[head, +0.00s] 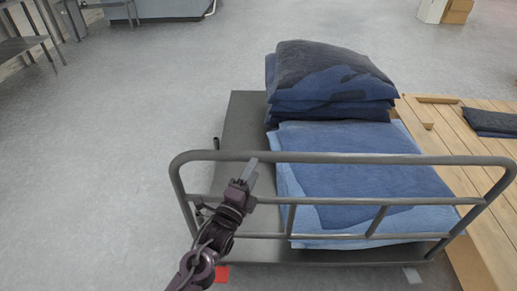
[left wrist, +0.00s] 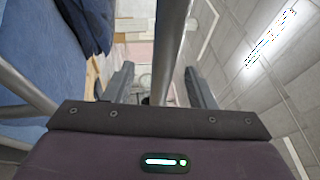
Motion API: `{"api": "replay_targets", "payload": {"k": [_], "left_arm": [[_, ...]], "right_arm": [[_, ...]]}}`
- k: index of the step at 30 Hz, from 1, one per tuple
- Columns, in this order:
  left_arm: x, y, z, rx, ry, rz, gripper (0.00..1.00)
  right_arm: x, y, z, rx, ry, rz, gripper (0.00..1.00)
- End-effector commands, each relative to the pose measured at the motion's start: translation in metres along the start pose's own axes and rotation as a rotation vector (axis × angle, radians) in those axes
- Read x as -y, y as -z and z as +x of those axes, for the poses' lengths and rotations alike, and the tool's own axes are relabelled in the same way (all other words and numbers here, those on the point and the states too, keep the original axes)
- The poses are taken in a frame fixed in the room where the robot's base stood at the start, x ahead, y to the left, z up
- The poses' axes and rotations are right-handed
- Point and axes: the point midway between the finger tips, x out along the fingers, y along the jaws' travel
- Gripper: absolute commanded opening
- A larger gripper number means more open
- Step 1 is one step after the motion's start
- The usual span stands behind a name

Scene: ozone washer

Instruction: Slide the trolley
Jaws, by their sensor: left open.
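The trolley is a dark grey flat platform (head: 240,120) with a tubular grey handle frame (head: 350,158) at its near end. Folded blue quilts (head: 360,180) lie on the platform, with a taller dark blue stack (head: 325,75) behind them. My left gripper (head: 249,172) is at the left part of the handle frame, just below its top bar in the picture. In the left wrist view, the open jaws (left wrist: 160,80) have a grey handle bar (left wrist: 172,40) running between them, with gaps showing beside it. My right gripper is not in view.
A wooden slatted pallet (head: 455,125) with a dark folded cloth (head: 490,122) stands close to the trolley's right side. Floor left of the trolley is clear. A metal rack (head: 25,42) stands far left.

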Motion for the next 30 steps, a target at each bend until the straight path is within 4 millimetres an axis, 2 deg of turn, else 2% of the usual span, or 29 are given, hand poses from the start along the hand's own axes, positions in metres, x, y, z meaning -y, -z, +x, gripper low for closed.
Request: {"api": "replay_targets", "payload": {"k": [3,9,15,20,27,30], "left_arm": [[0.006,0.001,0.01,-0.002,0.014,0.014,0.5],[0.007,0.001,0.042,0.0,0.013,0.011,0.5],[0.006,0.001,0.069,-0.001,0.011,0.011,0.5],[0.005,0.0,0.078,-0.001,0.008,0.011,0.5],[0.004,0.001,0.078,-0.001,0.008,0.01,0.5],[0.004,0.001,0.078,-0.001,0.008,0.01,0.39]], "right_arm": [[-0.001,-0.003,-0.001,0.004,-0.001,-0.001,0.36],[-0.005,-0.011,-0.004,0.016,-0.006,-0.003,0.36],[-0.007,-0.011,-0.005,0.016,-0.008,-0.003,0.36],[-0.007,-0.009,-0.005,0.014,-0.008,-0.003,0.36],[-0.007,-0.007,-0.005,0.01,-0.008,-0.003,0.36],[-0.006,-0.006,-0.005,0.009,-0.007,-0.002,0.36]]}}
